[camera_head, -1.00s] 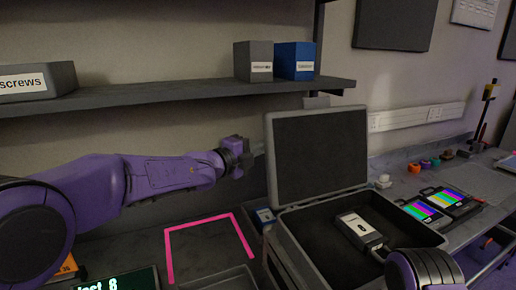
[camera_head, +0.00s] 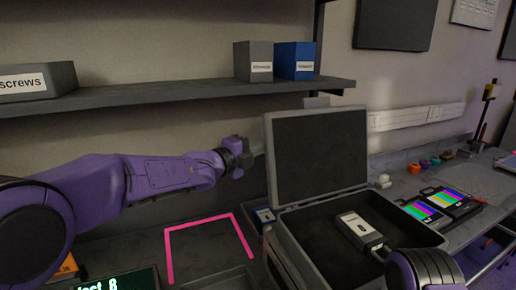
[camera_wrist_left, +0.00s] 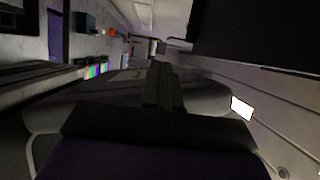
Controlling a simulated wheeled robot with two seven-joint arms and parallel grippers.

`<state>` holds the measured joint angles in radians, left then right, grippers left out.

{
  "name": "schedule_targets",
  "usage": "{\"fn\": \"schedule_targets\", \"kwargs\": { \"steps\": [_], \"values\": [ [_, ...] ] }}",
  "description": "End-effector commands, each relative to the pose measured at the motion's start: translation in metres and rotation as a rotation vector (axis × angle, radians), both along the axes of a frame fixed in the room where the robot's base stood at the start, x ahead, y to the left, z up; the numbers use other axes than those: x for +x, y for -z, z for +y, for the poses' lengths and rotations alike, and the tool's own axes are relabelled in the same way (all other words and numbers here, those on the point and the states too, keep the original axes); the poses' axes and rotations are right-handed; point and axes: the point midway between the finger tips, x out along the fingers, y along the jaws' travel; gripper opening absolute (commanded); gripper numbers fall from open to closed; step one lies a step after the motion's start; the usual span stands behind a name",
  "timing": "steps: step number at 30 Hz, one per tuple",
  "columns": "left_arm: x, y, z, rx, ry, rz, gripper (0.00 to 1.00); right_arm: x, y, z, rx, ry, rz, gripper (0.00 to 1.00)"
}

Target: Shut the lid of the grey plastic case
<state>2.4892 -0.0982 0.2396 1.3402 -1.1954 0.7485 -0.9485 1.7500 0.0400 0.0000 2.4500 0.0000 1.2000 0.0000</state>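The grey plastic case (camera_head: 296,252) stands open on the bench, with its lid (camera_head: 318,155) raised about upright at the back. My left gripper (camera_head: 254,157) is beside the left edge of the lid, at about mid-height. I cannot tell whether it touches the lid. In the left wrist view its two fingers (camera_wrist_left: 163,86) are together, with nothing seen between them. Part of my right arm shows at the bottom right, but its gripper is out of view.
A shelf (camera_head: 180,97) above holds a grey box (camera_head: 253,61), a blue box (camera_head: 295,60) and a screws bin (camera_head: 36,82). A pink outline (camera_head: 205,219) marks bench space left of the case. Colour-striped screens (camera_head: 441,202) lie right of it.

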Motion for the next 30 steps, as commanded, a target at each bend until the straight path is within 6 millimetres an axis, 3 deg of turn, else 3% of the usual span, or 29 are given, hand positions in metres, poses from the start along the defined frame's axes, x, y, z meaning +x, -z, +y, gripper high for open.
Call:
{"fn": "schedule_targets", "kwargs": {
  "steps": [30],
  "values": [
    [-0.034, 0.001, -0.015, 0.000, 0.002, 0.000, 0.00, 0.000, 0.029, 0.000, 0.000, 0.000, 0.000, 0.43]
  ]
}}
